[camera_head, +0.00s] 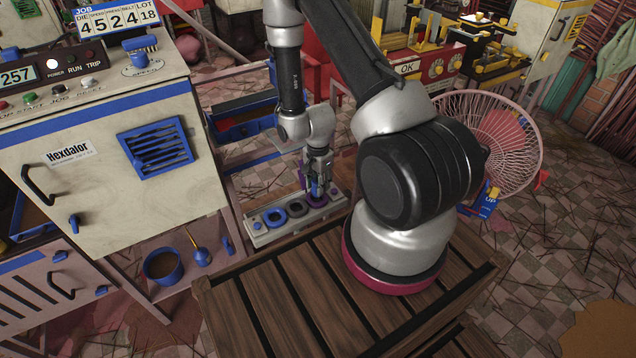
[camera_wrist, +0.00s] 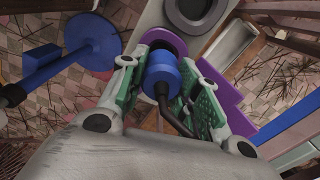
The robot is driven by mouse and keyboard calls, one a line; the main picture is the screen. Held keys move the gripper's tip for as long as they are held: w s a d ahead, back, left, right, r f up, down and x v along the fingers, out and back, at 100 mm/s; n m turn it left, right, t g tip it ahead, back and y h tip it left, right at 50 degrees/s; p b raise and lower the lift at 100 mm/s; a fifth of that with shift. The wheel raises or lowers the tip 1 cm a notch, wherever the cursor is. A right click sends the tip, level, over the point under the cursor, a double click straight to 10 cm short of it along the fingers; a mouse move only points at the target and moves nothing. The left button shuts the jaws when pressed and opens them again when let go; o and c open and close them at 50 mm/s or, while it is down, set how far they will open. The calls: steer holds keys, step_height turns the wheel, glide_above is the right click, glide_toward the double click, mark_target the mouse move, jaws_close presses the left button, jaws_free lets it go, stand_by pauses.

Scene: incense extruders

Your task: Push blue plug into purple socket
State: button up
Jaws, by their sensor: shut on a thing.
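My gripper (camera_head: 318,176) reaches down over the right part of the pale socket strip (camera_head: 262,238). In the wrist view, its green-padded fingers (camera_wrist: 168,78) are closed on both sides of the round blue plug (camera_wrist: 160,74). A black cable runs from the plug's near end. In the head view the plug (camera_head: 316,190) is a small blue patch between the fingers. The purple socket (camera_head: 319,203) lies just beneath it; its rim (camera_wrist: 160,38) shows past the plug in the wrist view. Plug and socket overlap there, and I cannot tell whether the plug has entered.
A dark ring socket (camera_head: 297,210) and a blue ring socket (camera_head: 275,217) lie left of the purple one. A purple upright piece (camera_wrist: 228,98) stands close to my fingers. The Hexdalor cabinet (camera_head: 90,190) stands left; a pink fan (camera_head: 495,135) stands right.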

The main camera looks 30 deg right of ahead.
steer(key=shift+f, duration=1.45)
steer(key=o, duration=1.1)
steer(key=shift+r, duration=0.1)
